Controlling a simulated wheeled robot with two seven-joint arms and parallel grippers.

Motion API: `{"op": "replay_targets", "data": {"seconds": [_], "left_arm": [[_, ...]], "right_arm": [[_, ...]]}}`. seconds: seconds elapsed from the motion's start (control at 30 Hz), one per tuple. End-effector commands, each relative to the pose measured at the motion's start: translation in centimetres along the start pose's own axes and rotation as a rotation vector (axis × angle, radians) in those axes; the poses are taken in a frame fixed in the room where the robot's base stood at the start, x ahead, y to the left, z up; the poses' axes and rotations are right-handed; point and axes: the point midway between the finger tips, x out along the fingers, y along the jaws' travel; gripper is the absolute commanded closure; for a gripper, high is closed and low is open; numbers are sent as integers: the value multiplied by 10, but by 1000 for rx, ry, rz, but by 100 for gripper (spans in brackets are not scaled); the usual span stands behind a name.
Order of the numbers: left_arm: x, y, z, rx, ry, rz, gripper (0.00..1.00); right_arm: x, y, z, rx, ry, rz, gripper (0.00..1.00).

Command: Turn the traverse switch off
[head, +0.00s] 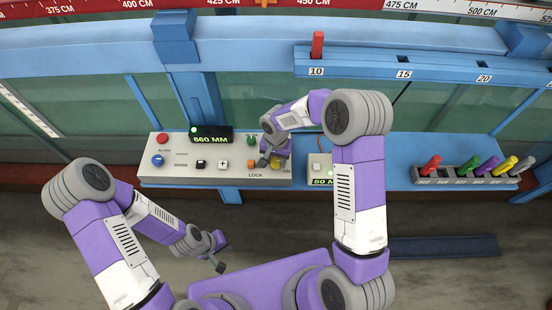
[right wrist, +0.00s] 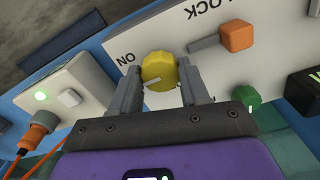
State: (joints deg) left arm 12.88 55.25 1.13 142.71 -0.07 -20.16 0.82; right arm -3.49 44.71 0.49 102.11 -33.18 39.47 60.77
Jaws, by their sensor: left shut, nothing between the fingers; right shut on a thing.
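A round yellow knob (right wrist: 159,70) with a white pointer line sits on the white control panel, with ON printed beside it; any other label at it is hidden. It also shows partly in the head view (head: 276,164), behind my right gripper. My right gripper (right wrist: 162,74) has its two grey fingers on either side of the knob, shut on it. In the head view the right gripper (head: 269,157) is over the right end of the panel (head: 215,145). My left gripper (head: 219,266) is shut and empty, low in front of the panel.
Beside the knob is an orange lever (right wrist: 238,36) marked LOCK, and a green knob (right wrist: 246,96). A small white box (right wrist: 65,98) with an orange cable stands close by. A display (head: 211,135) reads 660 MM. A rack (head: 468,181) of coloured pegs is at right.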

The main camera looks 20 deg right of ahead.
Motion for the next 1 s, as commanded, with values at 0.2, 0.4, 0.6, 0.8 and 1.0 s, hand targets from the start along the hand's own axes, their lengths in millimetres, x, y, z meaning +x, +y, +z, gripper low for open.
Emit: {"op": "replay_targets", "data": {"seconds": [0.2,0.4,0.6,0.8,1.0], "left_arm": [[6,-2,0,0,0,0,100],[13,-5,-1,0,0,0,100],[20,-8,-1,0,0,0,100],[25,-9,-1,0,0,0,100],[28,-10,-1,0,0,0,100]], "right_arm": [[0,0,0,-92,1,-1,85],[1,0,0,-251,1,-1,85],[0,0,0,-440,1,-1,85],[0,1,0,-629,1,-1,85],[0,1,-1,-819,1,-2,85]]}}
